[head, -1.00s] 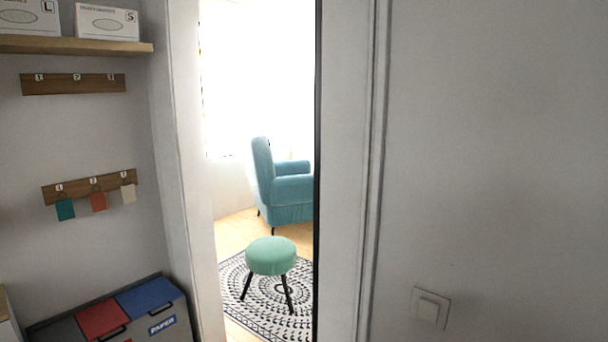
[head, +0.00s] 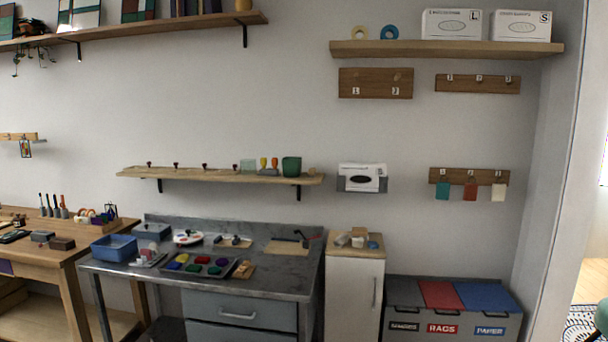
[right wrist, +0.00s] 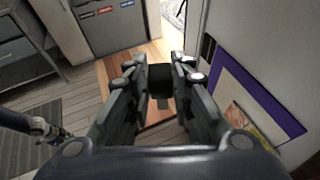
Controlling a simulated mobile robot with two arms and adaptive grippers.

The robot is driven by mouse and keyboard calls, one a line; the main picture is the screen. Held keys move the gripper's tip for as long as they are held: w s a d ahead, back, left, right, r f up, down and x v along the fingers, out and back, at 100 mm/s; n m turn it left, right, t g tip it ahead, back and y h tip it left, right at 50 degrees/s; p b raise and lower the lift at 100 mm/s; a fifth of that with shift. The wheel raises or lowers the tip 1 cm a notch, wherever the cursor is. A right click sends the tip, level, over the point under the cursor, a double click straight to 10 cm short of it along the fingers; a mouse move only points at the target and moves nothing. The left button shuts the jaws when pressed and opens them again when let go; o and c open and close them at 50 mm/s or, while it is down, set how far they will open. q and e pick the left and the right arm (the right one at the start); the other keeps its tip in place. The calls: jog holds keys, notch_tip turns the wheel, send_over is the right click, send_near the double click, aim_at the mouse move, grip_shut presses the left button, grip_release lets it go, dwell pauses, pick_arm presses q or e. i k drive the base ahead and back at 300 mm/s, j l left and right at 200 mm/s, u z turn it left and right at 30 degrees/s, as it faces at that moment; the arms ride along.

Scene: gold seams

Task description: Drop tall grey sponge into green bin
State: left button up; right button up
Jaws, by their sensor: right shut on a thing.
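In the right wrist view my right gripper (right wrist: 160,88) is shut on a dark grey block, seemingly the tall grey sponge (right wrist: 160,77). The fingers hide its sides, and it is held above the floor, apart from the furniture. At the left of that view, part of a dark arm, probably my left, ends in what may be its gripper (right wrist: 48,130); its jaws are too small to read. Neither gripper shows in the head view.
A grey unit (head: 455,308) with grey, red and blue lids, labelled RAGS and PAPER on two fronts, stands at right. Left of it are a narrow white cabinet (head: 354,290) and a metal workbench (head: 290,275). A doorway is at the right edge. Floor shows below my right gripper.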

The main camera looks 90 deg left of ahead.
aim_at(295, 175)
jog(key=u, duration=1.35)
